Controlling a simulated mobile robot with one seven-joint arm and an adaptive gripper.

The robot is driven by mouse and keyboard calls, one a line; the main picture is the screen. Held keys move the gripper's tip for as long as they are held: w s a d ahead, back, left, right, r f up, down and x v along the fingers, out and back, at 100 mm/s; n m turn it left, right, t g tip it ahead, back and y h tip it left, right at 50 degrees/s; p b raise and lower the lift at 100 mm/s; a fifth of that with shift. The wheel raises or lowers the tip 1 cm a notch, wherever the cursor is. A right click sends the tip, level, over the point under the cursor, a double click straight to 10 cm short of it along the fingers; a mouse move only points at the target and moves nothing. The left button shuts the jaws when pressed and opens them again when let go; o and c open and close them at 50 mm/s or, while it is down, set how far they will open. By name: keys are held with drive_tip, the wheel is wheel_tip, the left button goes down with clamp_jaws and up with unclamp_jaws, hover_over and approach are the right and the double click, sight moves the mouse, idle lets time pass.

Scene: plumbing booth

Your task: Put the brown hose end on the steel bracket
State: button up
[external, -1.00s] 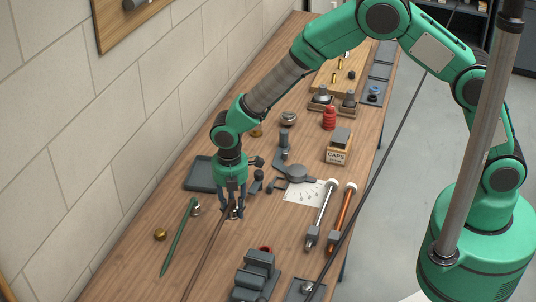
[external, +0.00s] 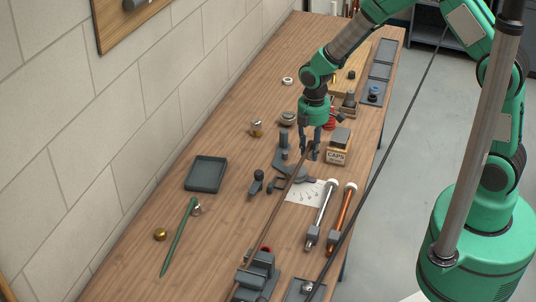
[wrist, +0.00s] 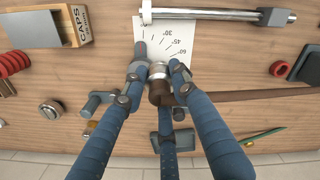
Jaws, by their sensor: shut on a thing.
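My gripper (external: 310,153) is shut on the brown hose end (wrist: 160,94) above the protractor sheet and the dark bending tool. In the wrist view my gripper (wrist: 158,84) has its blue fingers around the end, which has a silver fitting (wrist: 157,71). The brown hose (external: 272,213) trails from the gripper toward the near edge of the bench. I cannot tell for certain which part is the steel bracket; several dark grey metal pieces stand below and left of the gripper, one an upright post (external: 283,140). My fingers partly hide the end.
A CAPS box (external: 339,148) stands close right of the gripper. A protractor sheet (external: 302,192) and two rods, silver (external: 323,208) and copper (external: 344,207), lie nearer. A grey tray (external: 206,174) and green rod (external: 179,238) lie left. Bare wood is free at left.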

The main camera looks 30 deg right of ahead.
drive_tip(key=s+d+m, duration=0.2)
drive_tip(key=d+m, duration=0.1)
drive_tip(key=d, duration=0.7)
drive_tip(key=s+d+m, duration=0.2)
drive_tip(key=d+m, duration=0.1)
drive_tip(key=d, duration=0.8)
drive_tip(key=shift+s+d+r+m, duration=0.2)
drive_tip(key=shift+s+r+m, duration=0.1)
drive_tip(key=shift+r, duration=0.15)
drive_tip(key=shift+w, duration=0.15)
hover_over(341, 134)
drive_tip(key=shift+a+f, duration=0.1)
drive_tip(key=shift+f, duration=0.65)
drive_tip(key=shift+f, duration=1.75)
drive_tip(key=shift+f, duration=0.1)
